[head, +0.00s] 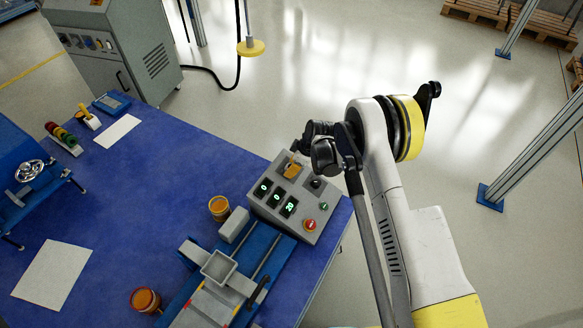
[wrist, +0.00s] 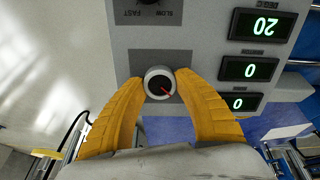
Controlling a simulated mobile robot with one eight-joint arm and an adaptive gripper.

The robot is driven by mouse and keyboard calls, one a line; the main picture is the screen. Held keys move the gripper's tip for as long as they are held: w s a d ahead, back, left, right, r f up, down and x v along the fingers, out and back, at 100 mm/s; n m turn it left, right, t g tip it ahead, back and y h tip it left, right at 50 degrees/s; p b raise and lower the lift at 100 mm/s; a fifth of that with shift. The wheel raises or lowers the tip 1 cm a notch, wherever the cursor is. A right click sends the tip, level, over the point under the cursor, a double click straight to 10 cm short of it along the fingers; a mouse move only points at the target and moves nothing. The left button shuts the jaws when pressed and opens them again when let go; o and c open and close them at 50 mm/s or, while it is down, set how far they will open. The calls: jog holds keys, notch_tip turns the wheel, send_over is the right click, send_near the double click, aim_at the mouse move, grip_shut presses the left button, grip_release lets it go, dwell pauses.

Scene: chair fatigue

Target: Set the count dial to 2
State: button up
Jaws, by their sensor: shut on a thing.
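The grey control box (head: 318,222) stands on the blue table. In the wrist view, a round dial (wrist: 158,83) with a pale rim, dark face and red pointer sits at the panel's edge. The pointer slants to the lower right in that view. The yellow fingers of my gripper (wrist: 160,84) are shut on this dial, one on each side. In the head view, my gripper (head: 291,171) is at the box's far corner and hides the dial. No number marks are readable around the dial.
Lit displays (wrist: 250,68) read 20, 0 and 0. A second knob (head: 316,183), marked SLOW and FAST in the wrist view, is close by. A red button (head: 310,225) and a blue-railed fixture (head: 219,268) are nearby. Orange-topped pots (head: 219,208) stand left.

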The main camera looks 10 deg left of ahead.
jog(key=n, duration=0.4)
jog(key=shift+n, duration=0.3)
jog(key=n, duration=0.4)
dwell(0.5)
jog(key=o, duration=1.2)
jog(key=v, duration=1.2)
jog(key=shift+a, duration=0.1)
